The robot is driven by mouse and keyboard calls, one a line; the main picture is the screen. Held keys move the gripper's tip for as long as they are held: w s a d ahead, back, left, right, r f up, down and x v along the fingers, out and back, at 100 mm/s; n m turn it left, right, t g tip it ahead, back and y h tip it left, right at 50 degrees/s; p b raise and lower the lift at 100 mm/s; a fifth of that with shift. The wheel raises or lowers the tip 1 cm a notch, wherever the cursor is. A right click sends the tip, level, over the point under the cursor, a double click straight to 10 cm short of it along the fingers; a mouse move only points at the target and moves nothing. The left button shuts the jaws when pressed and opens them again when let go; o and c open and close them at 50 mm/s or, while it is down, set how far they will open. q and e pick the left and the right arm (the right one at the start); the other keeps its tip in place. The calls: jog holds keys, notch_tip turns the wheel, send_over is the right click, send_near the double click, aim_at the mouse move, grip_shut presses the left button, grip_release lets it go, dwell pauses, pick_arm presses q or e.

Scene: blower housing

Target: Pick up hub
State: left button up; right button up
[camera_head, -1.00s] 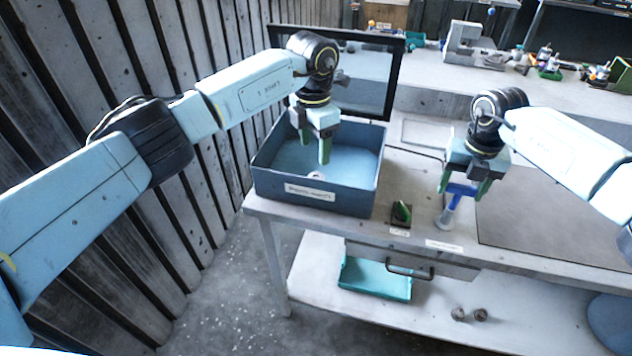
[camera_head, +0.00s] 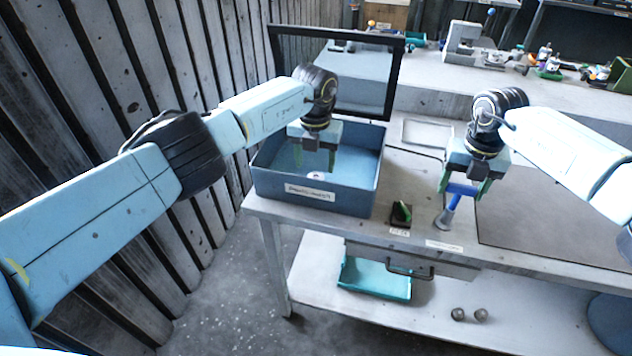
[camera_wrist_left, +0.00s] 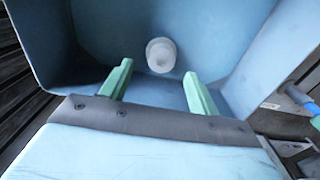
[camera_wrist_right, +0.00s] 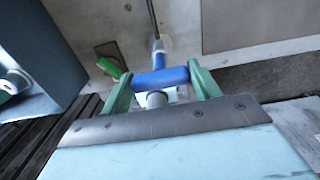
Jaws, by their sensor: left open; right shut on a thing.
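The hub, a small whitish round part (camera_wrist_left: 161,55), lies on the floor of the blue bin (camera_head: 318,202); in the head view a bit of it (camera_head: 316,175) shows below my left gripper (camera_head: 317,165). My left gripper is open and empty, inside the bin's opening. In the left wrist view the hub appears between and just beyond the fingertips, apart from them. My right gripper (camera_head: 462,190) is shut on the blue crossbar of a T-handled tool (camera_wrist_right: 160,78), whose shaft goes down to a round grey foot on the bench.
The bin walls surround my left gripper. A dark-framed panel (camera_head: 385,75) stands behind the bin. A green switch (camera_head: 401,212) sits between the bin and the tool. A dark mat (camera_head: 550,215) lies at right; a turquoise tray (camera_head: 375,279) is below the bench.

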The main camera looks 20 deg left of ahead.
aim_at(316, 177)
pick_arm(q)
jog(key=f, duration=0.3)
jog(key=shift+s+d+f, duration=0.15)
jog(key=shift+d+f, duration=0.05)
jog(key=shift+f, duration=0.95)
jog(key=shift+a, duration=0.1)
jog(key=c, duration=1.2)
jog(key=shift+r, duration=0.1)
notch_tip(316, 177, up, 13)
jog(key=shift+r, duration=0.2)
